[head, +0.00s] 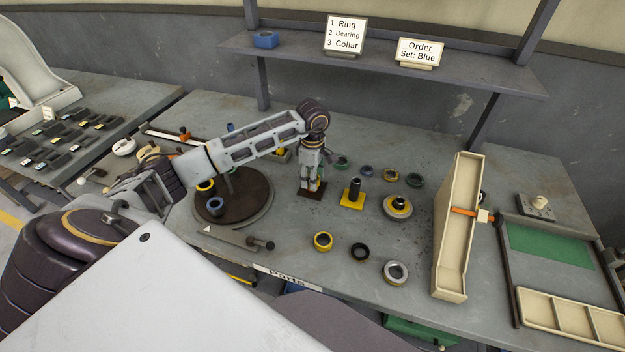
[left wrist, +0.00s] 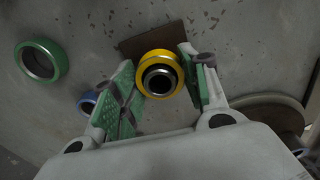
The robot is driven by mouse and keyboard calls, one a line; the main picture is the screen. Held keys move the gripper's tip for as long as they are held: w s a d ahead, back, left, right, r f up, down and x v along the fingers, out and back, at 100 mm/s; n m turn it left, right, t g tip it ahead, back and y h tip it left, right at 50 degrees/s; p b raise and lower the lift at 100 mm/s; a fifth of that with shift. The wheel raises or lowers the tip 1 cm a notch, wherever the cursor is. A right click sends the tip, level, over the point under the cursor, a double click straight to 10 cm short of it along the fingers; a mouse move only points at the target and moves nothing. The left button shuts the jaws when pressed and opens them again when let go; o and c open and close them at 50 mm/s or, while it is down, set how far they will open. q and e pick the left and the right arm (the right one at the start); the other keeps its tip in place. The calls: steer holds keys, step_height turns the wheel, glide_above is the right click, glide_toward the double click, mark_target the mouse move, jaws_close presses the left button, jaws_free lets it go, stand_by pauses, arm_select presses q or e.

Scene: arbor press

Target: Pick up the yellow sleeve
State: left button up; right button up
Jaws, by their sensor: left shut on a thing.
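The yellow sleeve (left wrist: 148,58), a ring with a dark, metal-rimmed centre, sits between the green-padded fingers of my left gripper (left wrist: 158,88) in the left wrist view. The fingers are closed on its sides. A brown square plate (left wrist: 140,46) lies behind and below it. In the head view my left gripper (head: 312,184) points down over the brown plate (head: 305,192), and its fingers hide most of the sleeve. I cannot tell whether the sleeve touches the plate. My right gripper is not in view.
A black post on a yellow base (head: 350,202) stands close right of my gripper. A round turntable (head: 240,213) with rings is at left. A tilted cream tray (head: 456,225) stands at right. A shelf (head: 400,72) overhangs the back.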

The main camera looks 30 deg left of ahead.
arm_select(q)
steer(key=shift+r, duration=0.15)
step_height(320, 180, up, 7)
steer(key=shift+r+b, duration=0.15)
steer(key=shift+b, duration=0.4)
steer(key=shift+r, duration=1.2)
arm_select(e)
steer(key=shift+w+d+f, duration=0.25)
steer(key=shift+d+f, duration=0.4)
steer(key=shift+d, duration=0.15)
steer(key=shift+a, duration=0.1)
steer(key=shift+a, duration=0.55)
arm_select(q)
steer(key=shift+r, duration=0.15)
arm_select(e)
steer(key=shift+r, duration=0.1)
